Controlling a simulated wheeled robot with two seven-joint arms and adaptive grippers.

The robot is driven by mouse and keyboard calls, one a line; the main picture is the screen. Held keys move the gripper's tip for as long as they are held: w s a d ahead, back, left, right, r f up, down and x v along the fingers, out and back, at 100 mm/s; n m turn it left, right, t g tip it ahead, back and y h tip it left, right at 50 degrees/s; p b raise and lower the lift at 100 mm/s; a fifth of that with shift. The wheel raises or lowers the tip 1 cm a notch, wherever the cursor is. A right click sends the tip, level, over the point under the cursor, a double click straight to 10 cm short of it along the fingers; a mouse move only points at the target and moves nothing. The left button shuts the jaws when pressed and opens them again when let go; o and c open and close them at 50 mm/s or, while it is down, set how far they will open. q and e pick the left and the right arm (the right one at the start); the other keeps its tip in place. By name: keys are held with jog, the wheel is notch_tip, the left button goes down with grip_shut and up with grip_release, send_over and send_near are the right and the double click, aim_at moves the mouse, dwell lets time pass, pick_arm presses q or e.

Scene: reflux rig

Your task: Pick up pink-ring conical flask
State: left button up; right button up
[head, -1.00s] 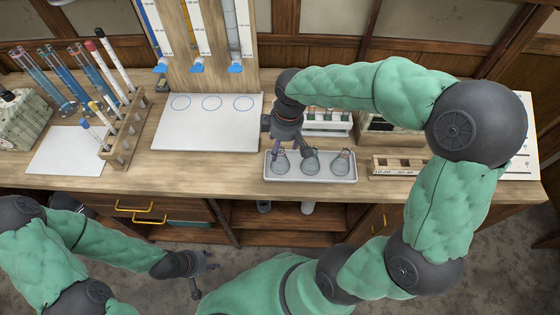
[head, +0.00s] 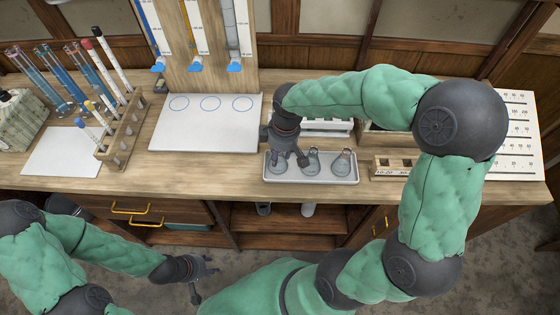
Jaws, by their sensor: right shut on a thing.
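Several small conical flasks stand in a row in a white tray (head: 318,181): a left one (head: 280,168), a middle one (head: 312,165) and a right one (head: 342,163). My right gripper (head: 287,159) reaches down over the left end of the tray and is shut on the left flask. The gripper hides that flask's neck, so I cannot make out a pink ring. The flask appears to be still in the tray; any lift is too small to tell. My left gripper (head: 203,284) is open and empty, low in front of the bench, away from the flasks.
A white board with blue circles (head: 207,138) lies left of the tray under the burettes. A wooden tube rack (head: 123,140) stands further left. A small wooden block rack (head: 393,168) is right of the tray. A white-fronted rack (head: 325,127) stands behind it.

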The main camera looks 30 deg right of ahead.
dwell(0.4)
jog(key=shift+r+p, duration=0.5)
jog(key=shift+r, duration=0.85)
jog(key=s+a+r+p, duration=0.4)
jog(key=s+a+r, duration=0.3)
jog(key=a+r, duration=0.3)
jog(key=shift+s+a, duration=0.25)
jog(key=shift+a, duration=0.6)
